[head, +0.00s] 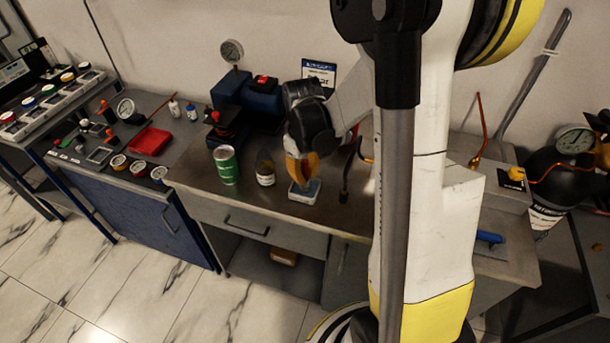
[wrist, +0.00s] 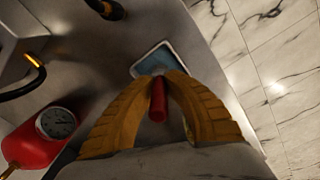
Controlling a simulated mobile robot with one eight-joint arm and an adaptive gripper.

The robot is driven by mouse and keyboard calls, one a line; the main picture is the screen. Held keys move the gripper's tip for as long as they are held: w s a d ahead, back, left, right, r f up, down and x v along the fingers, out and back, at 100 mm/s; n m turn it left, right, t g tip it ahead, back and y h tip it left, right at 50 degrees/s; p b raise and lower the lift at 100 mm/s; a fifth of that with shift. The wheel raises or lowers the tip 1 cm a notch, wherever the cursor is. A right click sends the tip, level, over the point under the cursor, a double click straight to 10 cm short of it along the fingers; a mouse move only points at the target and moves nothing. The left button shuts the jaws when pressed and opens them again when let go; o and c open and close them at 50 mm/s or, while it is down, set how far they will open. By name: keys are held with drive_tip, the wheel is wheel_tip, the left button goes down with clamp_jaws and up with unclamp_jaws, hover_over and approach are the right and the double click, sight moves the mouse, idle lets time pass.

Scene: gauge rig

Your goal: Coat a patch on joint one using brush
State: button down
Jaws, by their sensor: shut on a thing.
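My gripper (head: 302,180) hangs over the steel workbench, its orange fingers pointing down. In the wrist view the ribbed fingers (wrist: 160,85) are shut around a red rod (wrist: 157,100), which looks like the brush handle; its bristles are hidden. A small pale rectangular dish (head: 304,192) lies on the bench just under the fingertips. It also shows in the wrist view (wrist: 157,58) beyond the fingers. I cannot tell whether the brush touches the dish. A dark pipe with an orange end (wrist: 32,72) shows at left in the wrist view; I cannot tell which joint is joint one.
A green can (head: 227,165) and a brown jar (head: 265,173) stand left of the dish. A blue vise-like block (head: 245,103) is behind. A dark upright pipe (head: 348,172) stands close on the right. A red body with a gauge (wrist: 57,123) shows in the wrist view.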

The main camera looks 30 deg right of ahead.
sight(304, 160)
drive_tip(key=shift+f+b, duration=0.4)
idle(1.3)
drive_tip(key=shift+r+p, duration=2.6)
drive_tip(key=shift+r, duration=0.95)
drive_tip(key=shift+a+f, duration=0.1)
